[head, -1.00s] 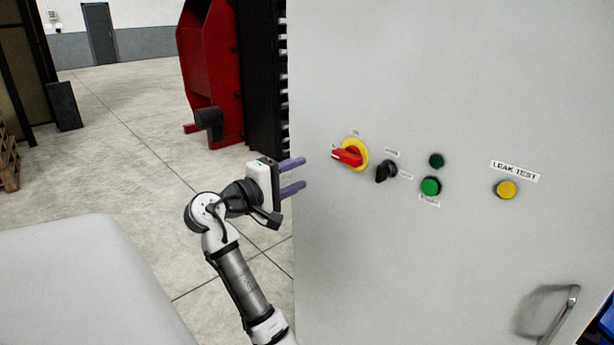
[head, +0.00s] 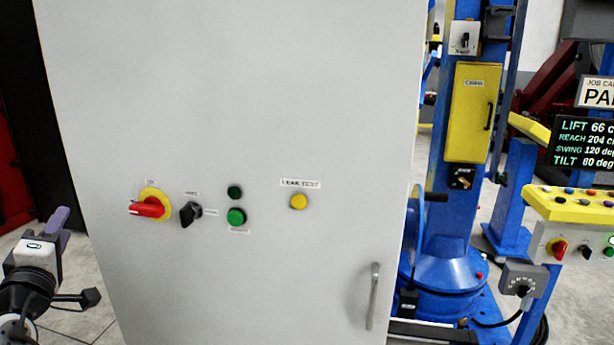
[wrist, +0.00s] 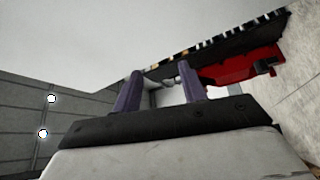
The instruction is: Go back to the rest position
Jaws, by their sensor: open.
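My gripper (head: 62,222) is at the left edge of the head view, left of the grey cabinet (head: 250,90), with only part of the arm showing. In the wrist view its two purple fingers (wrist: 158,88) stand apart with nothing between them. The gripper is open and empty. The cabinet front carries a red rotary switch on a yellow ring (head: 150,206), a black selector knob (head: 190,212), a green button (head: 236,217) with a dark green lamp above, and a yellow button (head: 299,201) under a "LEAK TEST" label.
A cabinet handle (head: 373,297) sticks out at lower right. Right of the cabinet stands a blue positioner column (head: 440,238) with a yellow box (head: 472,110). A control panel (head: 580,206) and a display (head: 585,143) are at far right. Red machinery (head: 12,165) is at far left.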

